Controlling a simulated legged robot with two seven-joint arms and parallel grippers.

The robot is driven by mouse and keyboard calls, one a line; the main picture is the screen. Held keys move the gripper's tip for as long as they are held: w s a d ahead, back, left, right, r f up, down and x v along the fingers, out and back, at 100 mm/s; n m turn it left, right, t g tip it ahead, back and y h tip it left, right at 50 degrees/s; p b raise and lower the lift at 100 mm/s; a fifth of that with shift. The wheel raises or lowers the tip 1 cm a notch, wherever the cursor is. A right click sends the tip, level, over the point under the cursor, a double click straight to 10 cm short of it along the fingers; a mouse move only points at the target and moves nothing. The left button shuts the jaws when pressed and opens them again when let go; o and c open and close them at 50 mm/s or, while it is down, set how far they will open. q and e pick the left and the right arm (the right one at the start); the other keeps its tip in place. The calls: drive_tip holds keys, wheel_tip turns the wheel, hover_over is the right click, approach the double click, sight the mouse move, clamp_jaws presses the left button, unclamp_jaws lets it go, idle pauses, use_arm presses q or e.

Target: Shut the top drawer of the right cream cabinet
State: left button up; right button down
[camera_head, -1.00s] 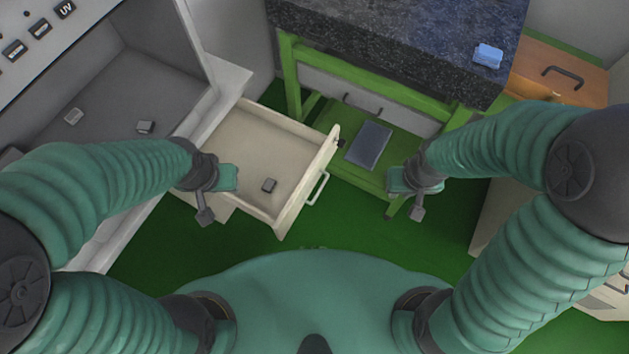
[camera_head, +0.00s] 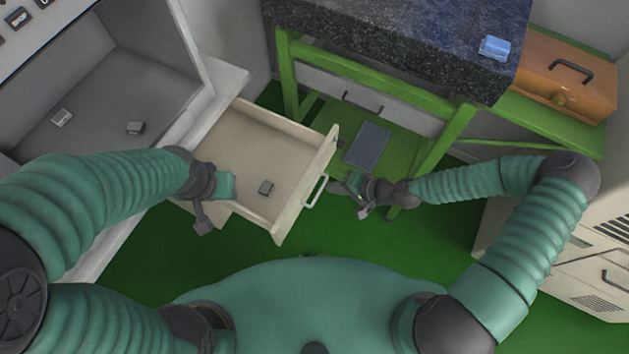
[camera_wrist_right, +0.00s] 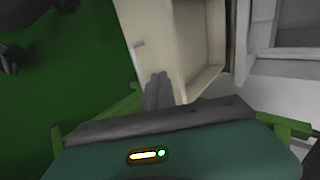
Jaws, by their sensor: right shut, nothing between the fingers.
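The open cream drawer (camera_head: 285,150) sticks out from under the white counter at left in the head view. My right gripper (camera_head: 338,187) is shut and empty, just right of the drawer's front beside the handle. In the right wrist view its fingertips (camera_wrist_right: 158,82) overlap the front panel of the drawer (camera_wrist_right: 150,40); I cannot tell whether they touch. My left gripper (camera_head: 203,215) hangs over the drawer's near left side; its jaws are unclear.
A green bench (camera_head: 375,85) with a dark speckled top stands behind, carrying a blue block (camera_head: 494,47). A grey slab (camera_head: 368,145) lies on its lower shelf. An orange toolbox (camera_head: 560,85) is at back right. A cream vented unit (camera_head: 590,275) stands at right. Green floor (camera_head: 420,235) is open.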

sight(307, 181)
drive_tip(key=w+a+f, duration=0.1)
drive_tip(key=a, duration=0.1)
drive_tip(key=w+a+f, duration=0.1)
drive_tip(key=shift+w+a+f, duration=0.15)
drive_tip(key=shift+w+a, duration=0.15)
drive_tip(key=shift+a, duration=0.1)
drive_tip(key=shift+w+a, duration=0.15)
drive_tip(key=shift+a, duration=0.6)
use_arm(q)
drive_tip(key=shift+d+r, duration=0.15)
drive_tip(key=shift+d, duration=0.05)
drive_tip(key=shift+d, duration=0.2)
use_arm(e)
drive_tip(key=shift+w, duration=0.1)
